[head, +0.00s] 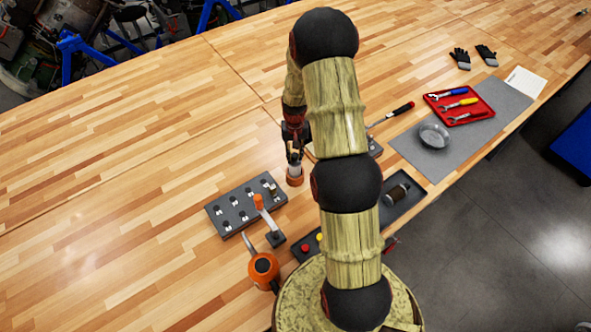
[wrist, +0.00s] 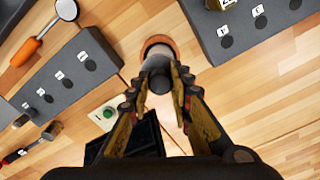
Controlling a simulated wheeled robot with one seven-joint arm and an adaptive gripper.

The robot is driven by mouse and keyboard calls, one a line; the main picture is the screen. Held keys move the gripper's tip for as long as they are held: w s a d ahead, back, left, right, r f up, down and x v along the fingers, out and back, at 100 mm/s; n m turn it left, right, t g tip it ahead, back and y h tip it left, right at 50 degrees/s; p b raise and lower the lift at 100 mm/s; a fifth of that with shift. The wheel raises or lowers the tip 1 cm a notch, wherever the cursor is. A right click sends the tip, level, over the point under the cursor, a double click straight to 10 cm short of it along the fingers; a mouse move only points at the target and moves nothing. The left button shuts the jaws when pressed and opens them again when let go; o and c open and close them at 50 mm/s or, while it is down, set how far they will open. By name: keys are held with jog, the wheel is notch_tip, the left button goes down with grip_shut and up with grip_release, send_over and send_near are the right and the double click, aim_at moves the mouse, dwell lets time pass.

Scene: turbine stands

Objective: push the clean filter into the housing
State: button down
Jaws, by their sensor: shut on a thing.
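My gripper (head: 294,157) is low over the table, left of my arm in the head view. In the wrist view my gripper (wrist: 160,92) is shut on a grey cylinder, the filter (wrist: 158,68), seen end-on between the fingers. The copper-coloured round housing (head: 295,178) stands upright on the table directly below the gripper. In the wrist view the housing's rim (wrist: 157,41) shows just beyond the filter, which overlaps it. I cannot tell how far the filter sits inside, as the fingers and filter cover the opening.
A grey rack with labelled holes (head: 236,212) stands left of the housing. An orange can (head: 263,268) is nearer. A dark tray (head: 408,205) holding a dark cylinder (head: 397,193) lies right of my arm. A red tool tray (head: 478,105) is farther right. The table's left is clear.

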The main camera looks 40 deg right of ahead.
jog(key=shift+r+p, duration=1.6)
jog(key=shift+r, duration=2.25)
